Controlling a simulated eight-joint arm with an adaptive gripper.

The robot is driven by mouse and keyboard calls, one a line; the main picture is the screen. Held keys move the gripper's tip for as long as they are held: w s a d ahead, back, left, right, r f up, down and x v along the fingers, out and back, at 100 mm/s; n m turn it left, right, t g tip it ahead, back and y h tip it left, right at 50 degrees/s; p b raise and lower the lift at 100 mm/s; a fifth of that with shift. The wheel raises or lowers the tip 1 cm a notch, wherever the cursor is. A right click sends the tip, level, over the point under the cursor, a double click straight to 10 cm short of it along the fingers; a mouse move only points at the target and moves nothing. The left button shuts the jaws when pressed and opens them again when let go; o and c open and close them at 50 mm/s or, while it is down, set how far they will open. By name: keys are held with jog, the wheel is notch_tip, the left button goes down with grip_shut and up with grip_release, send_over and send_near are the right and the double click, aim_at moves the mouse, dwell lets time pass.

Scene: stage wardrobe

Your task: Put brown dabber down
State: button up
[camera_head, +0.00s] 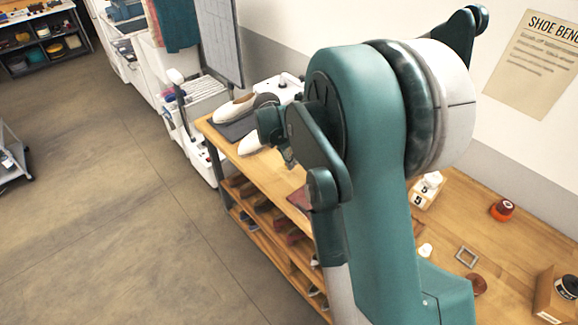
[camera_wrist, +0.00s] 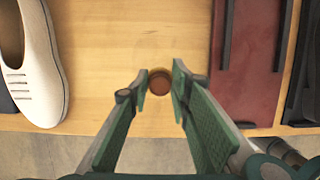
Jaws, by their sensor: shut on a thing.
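My gripper (camera_wrist: 160,74) is shut on the brown dabber (camera_wrist: 160,83), a small round brown piece seen from above between the fingertips. It is over the bare wooden top of the shoe bench (camera_wrist: 105,60), near its front edge. I cannot tell whether the dabber touches the wood. In the head view my gripper (camera_head: 288,155) is over the bench's left part, partly behind my arm, and I cannot make out the dabber there.
A white shoe (camera_wrist: 38,65) lies left of the gripper, and a dark red board (camera_wrist: 243,65) lies right. Pale shoes (camera_head: 233,107) are on a dark mat (camera_head: 222,128). An orange-red pot (camera_head: 502,209), a grey frame (camera_head: 466,256) and a brown round piece (camera_head: 478,284) are on the right.

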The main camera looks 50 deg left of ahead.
jog(key=shift+f, duration=0.1)
jog(key=shift+f, duration=1.75)
jog(key=shift+f, duration=0.15)
jog(key=o, duration=0.8)
jog(key=shift+c, duration=0.2)
jog(key=v, duration=1.2)
jog(key=shift+r, duration=0.2)
jog(key=shift+d, duration=0.1)
